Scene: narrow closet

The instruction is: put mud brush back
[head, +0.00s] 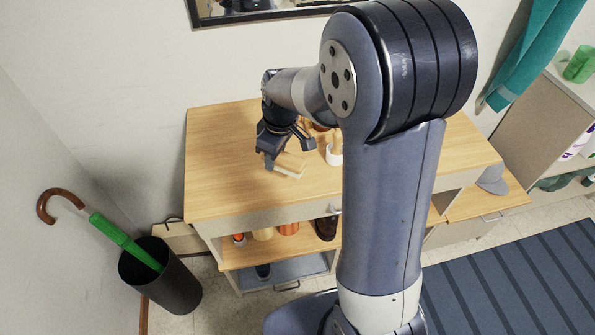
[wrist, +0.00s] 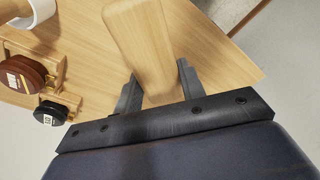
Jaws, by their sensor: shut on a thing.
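My gripper (head: 287,153) is over the left part of the wooden bench top (head: 225,150), with its jaws pointing down. It is shut on a pale wooden piece, which I take to be the mud brush (head: 290,165). In the wrist view, the brush's smooth wooden body (wrist: 143,42) runs up and away between the two dark fingers (wrist: 158,85). Its bristles are not visible. I cannot tell whether it touches the bench top. A white cup (head: 334,155) stands on the bench, right of my gripper, partly hidden behind my arm.
The wrist view shows a brown tin (wrist: 20,75) and a black tin (wrist: 50,113) on a small wooden rack. Shoes and orange items sit on the shelf below. A black bin (head: 165,285) with a green umbrella (head: 125,243) stands left. The bench's left end is clear.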

